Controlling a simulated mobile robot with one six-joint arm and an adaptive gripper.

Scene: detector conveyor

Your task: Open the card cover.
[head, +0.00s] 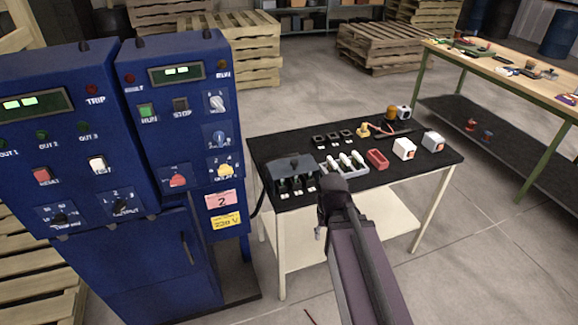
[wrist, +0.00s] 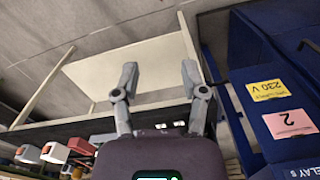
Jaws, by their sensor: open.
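A dark grey card unit (head: 290,180) stands at the left front corner of the black-topped table. A grey hood-like cover (head: 290,164) lies along its top, with several dark upright parts with pale green marks below it. I cannot tell how far the cover is open. My gripper (wrist: 159,82) has its two fingers spread, with nothing between them in the wrist view. In the head view my arm reaches up from the bottom to the table's front edge, right of the card unit and apart from the cover. My fingertips are mostly hidden there. The card unit is not clear in the wrist view.
The black table (head: 440,158) also holds a tray of white pieces (head: 331,166), a red bin (head: 377,158) and white blocks (head: 404,148). Blue control cabinets (head: 180,120) stand close on the left. A workbench (head: 500,70) stands at the right. Floor is clear between the tables.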

